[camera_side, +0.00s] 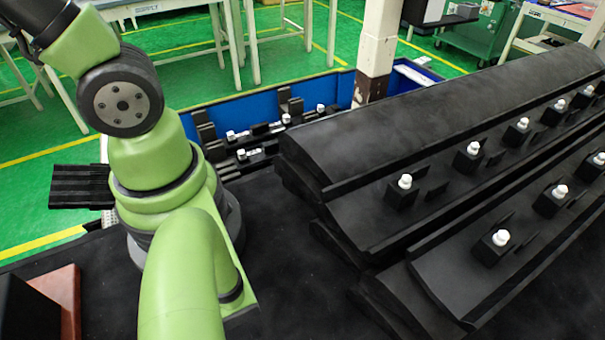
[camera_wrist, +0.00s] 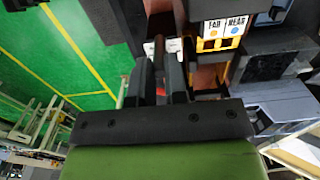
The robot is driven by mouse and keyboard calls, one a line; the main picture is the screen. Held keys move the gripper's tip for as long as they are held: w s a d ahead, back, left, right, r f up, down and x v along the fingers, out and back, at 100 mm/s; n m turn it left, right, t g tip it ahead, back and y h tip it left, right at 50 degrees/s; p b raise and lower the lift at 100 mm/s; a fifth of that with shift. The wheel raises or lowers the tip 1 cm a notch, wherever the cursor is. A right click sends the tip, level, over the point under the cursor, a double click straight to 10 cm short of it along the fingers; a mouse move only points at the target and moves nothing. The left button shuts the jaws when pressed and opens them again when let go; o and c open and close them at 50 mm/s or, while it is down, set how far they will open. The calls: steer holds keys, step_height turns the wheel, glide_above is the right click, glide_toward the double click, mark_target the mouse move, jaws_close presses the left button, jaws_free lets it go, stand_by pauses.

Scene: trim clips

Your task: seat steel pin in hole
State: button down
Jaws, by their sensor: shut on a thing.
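In the wrist view my gripper (camera_wrist: 160,70) shows as two dark grey fingers, close together, reaching up from a black bar. They are shut on a slim dark piece (camera_wrist: 160,50) between the tips; I cannot tell whether it is the steel pin. A small white part (camera_wrist: 149,47) shows beside the tips. My gripper is outside the side view, where my green arm leaves at the top left. I cannot make out the hole in either view.
Black stepped trim panels (camera_side: 350,215) carry several black blocks with white tops (camera_side: 405,182). A blue-walled bin (camera_side: 340,90) behind holds black pieces. A FAR/NEAR sign (camera_wrist: 224,27) stands beyond the fingers. A brown block (camera_side: 62,295) is at front left. Dark table is bare before the panels.

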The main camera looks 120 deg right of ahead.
steer(key=w+a+r+m, duration=0.1)
steer(key=w+a+r, duration=0.2)
steer(key=w+a, duration=0.3)
steer(key=shift+m, duration=0.3)
steer(key=f, duration=0.3)
steer(key=s+f, duration=0.1)
steer(key=f, duration=0.2)
steer(key=a+f, duration=0.1)
steer(key=f, duration=0.2)
steer(key=shift+s, duration=0.15)
steer(key=c, duration=1.1)
jaws_free()
steer(key=shift+f, duration=0.15)
steer(key=shift+c, duration=0.2)
